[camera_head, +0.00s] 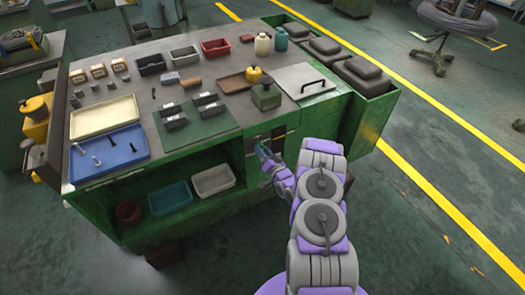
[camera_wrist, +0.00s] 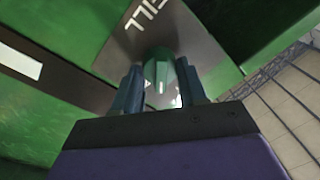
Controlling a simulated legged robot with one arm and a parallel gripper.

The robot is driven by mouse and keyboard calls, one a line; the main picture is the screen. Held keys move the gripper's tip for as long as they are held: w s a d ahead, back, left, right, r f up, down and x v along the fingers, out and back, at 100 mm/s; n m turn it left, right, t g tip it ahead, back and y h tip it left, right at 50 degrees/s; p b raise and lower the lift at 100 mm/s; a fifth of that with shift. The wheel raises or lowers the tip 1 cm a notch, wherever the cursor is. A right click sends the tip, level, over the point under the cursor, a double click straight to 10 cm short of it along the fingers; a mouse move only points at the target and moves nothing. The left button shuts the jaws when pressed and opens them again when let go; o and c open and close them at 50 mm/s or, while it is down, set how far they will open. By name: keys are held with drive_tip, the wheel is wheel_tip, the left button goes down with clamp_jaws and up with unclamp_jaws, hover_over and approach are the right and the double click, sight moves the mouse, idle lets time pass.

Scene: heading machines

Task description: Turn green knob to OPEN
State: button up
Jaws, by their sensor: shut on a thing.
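The green knob (camera_wrist: 160,76) is on a dark plate (camera_wrist: 165,35) on the green machine front. In the wrist view it sits between the two fingers of my gripper (camera_wrist: 160,92), which is shut on it. A pale mark shows on the knob's face. The letters "ILL" can be read on the plate above it; the rest of the lettering is cut off or hidden. In the head view my gripper (camera_head: 263,152) reaches the front of the green workbench (camera_head: 240,165), and the knob cannot be made out clearly there.
Teal (camera_head: 170,198) and white (camera_head: 213,180) bins sit on the shelf below.

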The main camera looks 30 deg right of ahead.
drive_tip(key=shift+w+d+r+m+h, duration=0.1)
drive_tip(key=shift+m+h, duration=0.15)
drive_tip(key=shift+m, duration=1.75)
drive_tip(key=shift+d+m+h, duration=0.1)
drive_tip(key=shift+m+h, duration=0.15)
drive_tip(key=shift+m, duration=1.75)
drive_tip(key=o, duration=1.1)
drive_tip(key=shift+d, duration=0.15)
drive_tip(key=shift+c, duration=0.2)
drive_tip(key=shift+f, duration=0.2)
